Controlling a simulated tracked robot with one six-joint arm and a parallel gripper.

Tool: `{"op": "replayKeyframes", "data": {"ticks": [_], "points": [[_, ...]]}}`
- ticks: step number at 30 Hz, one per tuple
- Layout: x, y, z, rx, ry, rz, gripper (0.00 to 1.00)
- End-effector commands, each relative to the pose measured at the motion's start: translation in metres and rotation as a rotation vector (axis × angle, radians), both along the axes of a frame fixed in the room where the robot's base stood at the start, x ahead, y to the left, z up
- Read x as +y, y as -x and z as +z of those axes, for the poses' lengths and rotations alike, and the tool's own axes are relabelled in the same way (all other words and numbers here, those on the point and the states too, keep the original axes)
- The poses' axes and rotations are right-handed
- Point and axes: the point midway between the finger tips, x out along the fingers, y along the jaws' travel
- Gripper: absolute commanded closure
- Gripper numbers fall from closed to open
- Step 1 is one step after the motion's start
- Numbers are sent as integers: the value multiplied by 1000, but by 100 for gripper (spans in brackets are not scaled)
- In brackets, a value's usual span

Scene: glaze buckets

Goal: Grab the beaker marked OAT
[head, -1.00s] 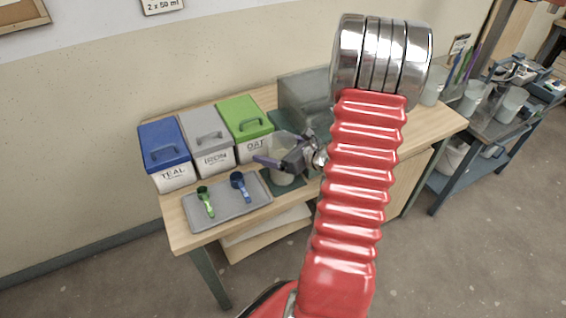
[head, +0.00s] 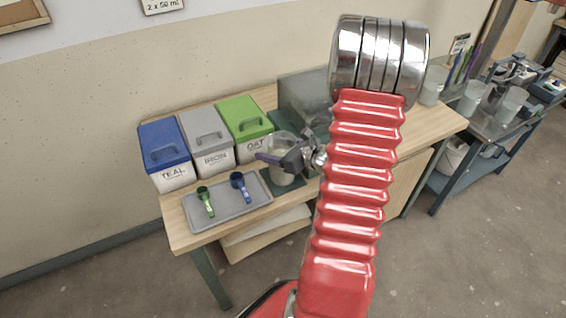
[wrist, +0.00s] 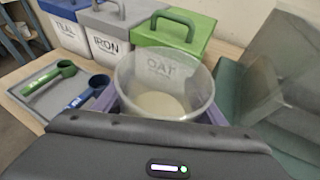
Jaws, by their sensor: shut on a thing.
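A clear beaker (wrist: 165,82) with pale contents at its bottom stands upright in the middle of the wrist view.
The TEAL bucket (head: 165,155) and IRON bucket (head: 207,143) stand left of the OAT bucket. A grey tray (head: 225,212) with a green scoop (head: 206,202) and a blue scoop (head: 240,186) lies in front.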

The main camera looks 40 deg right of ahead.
Motion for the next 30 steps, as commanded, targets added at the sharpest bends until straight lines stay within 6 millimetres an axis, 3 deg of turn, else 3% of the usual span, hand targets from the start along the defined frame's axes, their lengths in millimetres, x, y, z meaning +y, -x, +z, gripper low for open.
{"op": "replayKeyframes", "data": {"ticks": [15,30], "points": [[0,0,0,0,0,0,77],[-1,0,4,-2,1,-1,78]]}}
